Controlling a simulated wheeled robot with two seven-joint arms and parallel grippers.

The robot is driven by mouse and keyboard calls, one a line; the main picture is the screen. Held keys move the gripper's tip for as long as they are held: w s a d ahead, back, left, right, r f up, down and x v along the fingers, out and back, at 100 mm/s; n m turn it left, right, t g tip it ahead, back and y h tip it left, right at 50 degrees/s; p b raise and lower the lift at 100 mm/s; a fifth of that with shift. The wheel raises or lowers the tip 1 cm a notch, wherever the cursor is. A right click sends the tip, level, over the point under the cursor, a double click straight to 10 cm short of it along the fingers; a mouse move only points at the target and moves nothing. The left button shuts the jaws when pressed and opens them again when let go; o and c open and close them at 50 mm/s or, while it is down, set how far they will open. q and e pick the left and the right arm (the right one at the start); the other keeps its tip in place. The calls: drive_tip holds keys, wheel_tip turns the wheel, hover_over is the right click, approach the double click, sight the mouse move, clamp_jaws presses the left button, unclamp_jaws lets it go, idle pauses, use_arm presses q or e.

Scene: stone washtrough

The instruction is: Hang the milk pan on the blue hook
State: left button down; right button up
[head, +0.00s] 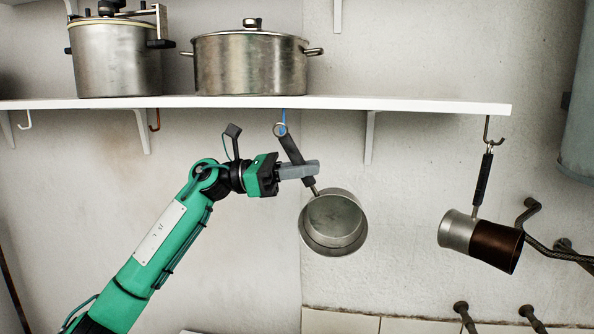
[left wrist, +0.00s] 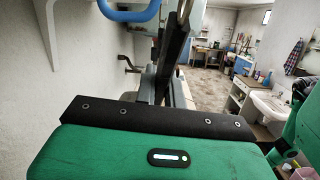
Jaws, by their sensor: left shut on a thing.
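The milk pan (head: 333,222) is a small grey metal pan with a black handle (head: 290,149). My left gripper (head: 300,171) is shut on the handle, and the pan hangs tilted down to the right below it. The handle's end ring (head: 279,129) overlaps the blue hook (head: 283,117) under the shelf. I cannot tell whether the ring is around the hook or in front of it. My right gripper is not in view.
The white shelf (head: 400,103) bears two large pots (head: 250,65) (head: 117,60). A white hook (head: 24,123) and an orange-brown hook (head: 155,122) are empty. A brown-and-metal pot (head: 482,239) hangs from a dark hook (head: 490,133). A shelf bracket (head: 369,138) stands right of the blue hook.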

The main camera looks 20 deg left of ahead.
use_arm(q)
drive_tip(key=shift+w+a, duration=0.15)
drive_tip(key=shift+w, duration=0.35)
drive_tip(key=shift+w+a, duration=0.15)
drive_tip(key=shift+w, duration=0.35)
drive_tip(key=shift+w+a+f+b, duration=0.1)
drive_tip(key=shift+w+f+b, duration=0.4)
drive_tip(key=shift+w+f, duration=0.15)
drive_tip(key=c, duration=1.4)
unclamp_jaws()
drive_tip(key=shift+o, duration=0.4)
drive_tip(key=o, duration=0.5)
